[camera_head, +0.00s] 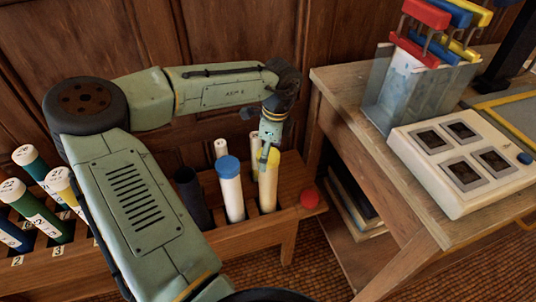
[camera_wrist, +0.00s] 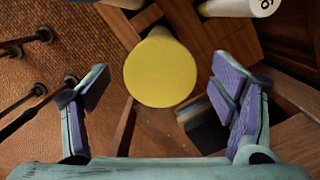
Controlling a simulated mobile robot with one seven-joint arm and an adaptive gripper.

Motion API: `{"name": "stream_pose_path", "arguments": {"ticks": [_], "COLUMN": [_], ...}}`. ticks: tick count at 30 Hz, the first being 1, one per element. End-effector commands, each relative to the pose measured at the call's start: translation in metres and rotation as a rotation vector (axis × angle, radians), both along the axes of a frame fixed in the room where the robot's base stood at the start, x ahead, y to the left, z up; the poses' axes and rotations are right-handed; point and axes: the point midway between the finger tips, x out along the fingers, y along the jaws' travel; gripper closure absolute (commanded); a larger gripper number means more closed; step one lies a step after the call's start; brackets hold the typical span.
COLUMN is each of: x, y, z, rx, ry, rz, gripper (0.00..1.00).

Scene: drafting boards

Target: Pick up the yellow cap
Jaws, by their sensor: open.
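The yellow cap (camera_wrist: 160,68) is a round flat disc in the middle of the wrist view, seen end-on. In the head view the yellow cap (camera_head: 273,157) tops a pale yellow tube (camera_head: 268,188) standing in the wooden rack, partly hidden by my gripper (camera_head: 266,152). My gripper (camera_wrist: 160,82) is open and empty. In the wrist view its two purple-padded fingers stand left and right of the cap, with visible gaps on both sides. Whether the fingertips reach down past the cap's top cannot be told.
A blue-capped white tube (camera_head: 230,188) stands close left of the yellow one, with a dark tube (camera_head: 191,196) beyond. A wooden table (camera_head: 400,200) at right carries a white panel (camera_head: 465,165) and a clear bin (camera_head: 405,88).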

Motion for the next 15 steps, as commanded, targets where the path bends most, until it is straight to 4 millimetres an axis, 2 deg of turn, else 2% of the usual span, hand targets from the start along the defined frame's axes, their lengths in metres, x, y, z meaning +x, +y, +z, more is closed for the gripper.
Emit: {"name": "stream_pose_path", "arguments": {"ticks": [6, 15], "x": [0.0000, 0.0000], "y": [-0.0003, -0.0003], "z": [-0.0002, -0.0001], "rx": [0.000, 0.000], "ry": [-0.001, 0.000], "rz": [0.000, 0.000], "gripper": [0.22, 0.42]}}
